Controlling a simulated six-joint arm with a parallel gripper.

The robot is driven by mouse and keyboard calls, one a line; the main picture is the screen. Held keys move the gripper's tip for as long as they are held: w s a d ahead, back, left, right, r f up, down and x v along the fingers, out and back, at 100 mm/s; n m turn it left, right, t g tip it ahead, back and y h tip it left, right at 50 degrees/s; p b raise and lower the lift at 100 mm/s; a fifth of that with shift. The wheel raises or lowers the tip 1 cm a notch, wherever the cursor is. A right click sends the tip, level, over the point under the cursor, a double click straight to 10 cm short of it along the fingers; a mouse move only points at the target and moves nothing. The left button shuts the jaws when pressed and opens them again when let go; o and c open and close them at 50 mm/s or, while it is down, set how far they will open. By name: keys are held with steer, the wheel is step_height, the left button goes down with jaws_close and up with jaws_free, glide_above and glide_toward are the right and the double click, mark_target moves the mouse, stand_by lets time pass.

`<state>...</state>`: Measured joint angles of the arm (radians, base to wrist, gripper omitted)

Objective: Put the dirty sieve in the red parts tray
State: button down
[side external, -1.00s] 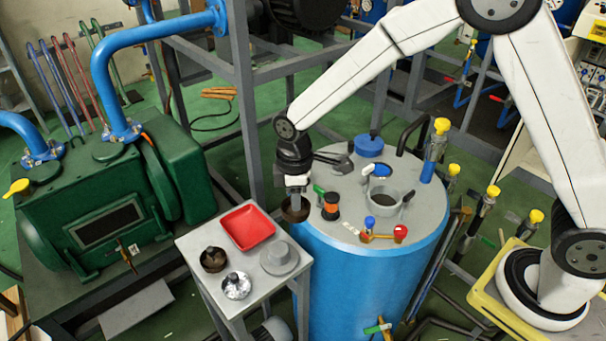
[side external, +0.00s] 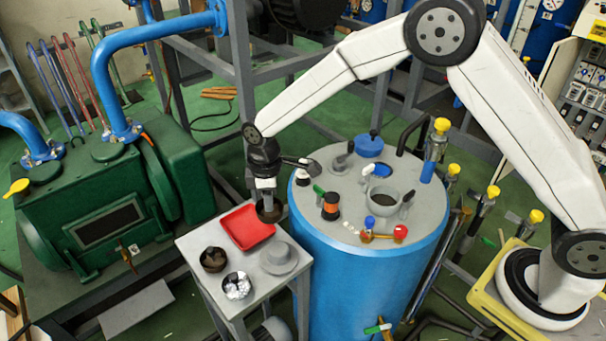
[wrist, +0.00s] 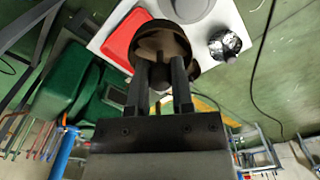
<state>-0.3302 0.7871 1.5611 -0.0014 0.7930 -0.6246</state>
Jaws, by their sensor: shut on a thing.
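My gripper (side external: 266,190) is shut on the dirty sieve (side external: 269,212), a dark brown round cup. It holds the sieve in the air at the back right edge of the red parts tray (side external: 243,230), between the small table and the blue vessel. In the wrist view the sieve (wrist: 162,36) hangs at the fingertips of my gripper (wrist: 161,82) and covers part of the red tray (wrist: 121,42). The tray looks empty where it shows. How high the sieve is above the table is hard to tell.
The small grey table (side external: 203,237) also bears another dark brown cup (side external: 213,259), a cup with shiny silver contents (side external: 237,286) and a grey round stepped part (side external: 279,259). The blue vessel (side external: 365,270), with fittings on its lid, stands close on the right. A grey frame post rises behind.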

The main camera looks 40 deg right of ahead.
steer(key=shift+w+a+f, duration=0.35)
steer(key=shift+w+f, duration=0.8)
steer(key=shift+w, duration=0.1)
steer(key=shift+w+a+f, duration=0.35)
steer(key=shift+w+f, duration=0.85)
steer(key=shift+w, duration=0.1)
steer(key=shift+w+a+f, duration=0.35)
steer(key=shift+w+f, duration=0.8)
steer(key=shift+w, duration=0.1)
steer(key=shift+w+f, duration=0.1)
steer(key=shift+f, duration=0.05)
steer(key=shift+w+f, duration=0.1)
steer(key=shift+f, duration=1.5)
steer(key=shift+f, duration=0.1)
steer(key=c, duration=0.5)
jaws_free()
